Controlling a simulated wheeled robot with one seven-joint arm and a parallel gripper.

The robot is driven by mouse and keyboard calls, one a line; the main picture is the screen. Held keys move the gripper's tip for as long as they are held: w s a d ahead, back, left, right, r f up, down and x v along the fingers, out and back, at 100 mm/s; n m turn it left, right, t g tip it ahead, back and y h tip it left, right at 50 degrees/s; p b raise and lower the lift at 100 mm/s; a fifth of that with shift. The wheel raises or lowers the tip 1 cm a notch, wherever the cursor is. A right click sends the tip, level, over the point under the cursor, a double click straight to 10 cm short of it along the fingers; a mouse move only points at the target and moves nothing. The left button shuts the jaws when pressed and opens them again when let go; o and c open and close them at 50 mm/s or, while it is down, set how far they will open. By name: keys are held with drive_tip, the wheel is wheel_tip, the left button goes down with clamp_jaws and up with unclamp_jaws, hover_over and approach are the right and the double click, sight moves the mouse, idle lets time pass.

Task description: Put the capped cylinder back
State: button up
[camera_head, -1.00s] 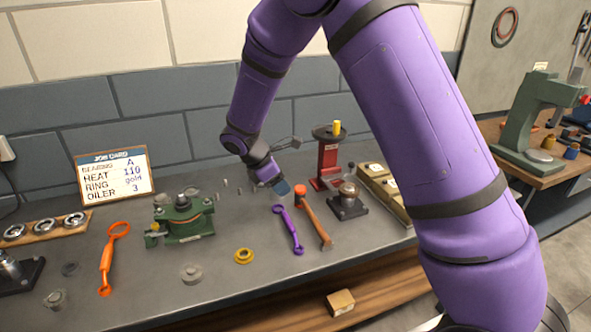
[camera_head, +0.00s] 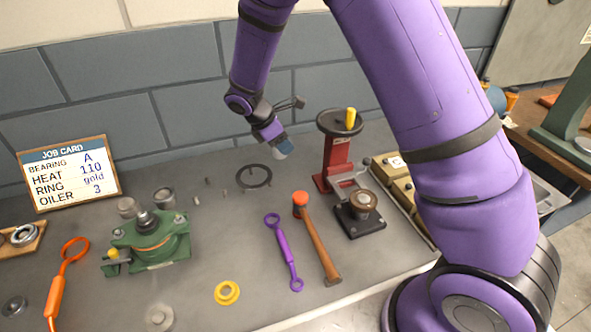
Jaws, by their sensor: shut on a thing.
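My gripper (camera_head: 273,136) hangs at the end of my purple arm, above the back of the bench and left of the red press. It is shut on a small pale blue-grey piece (camera_head: 284,148), taken to be the capped cylinder. Only its lower end shows, clear of the bench; its cap cannot be made out. The green split casing (camera_head: 150,241) stands at the left with a dark shaft end on top. Two grey cylindrical parts (camera_head: 163,198) stand just behind it.
A black ring (camera_head: 254,176) lies below and left of my gripper. The red press (camera_head: 338,155) stands close on the right. A purple wrench (camera_head: 283,252), an orange-headed hammer (camera_head: 316,240) and a yellow ring (camera_head: 227,292) lie in front. The job card (camera_head: 68,172) stands at the left.

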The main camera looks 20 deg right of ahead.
wheel_tip(320, 180, down, 10)
drive_tip(key=shift+f, duration=0.1)
drive_tip(key=d, duration=0.2)
drive_tip(key=d+f, duration=0.1)
drive_tip(key=d, duration=0.1)
drive_tip(key=shift+a+f, duration=0.1)
drive_tip(key=shift+f, duration=0.05)
drive_tip(key=shift+f, duration=0.1)
drive_tip(key=o, duration=1)
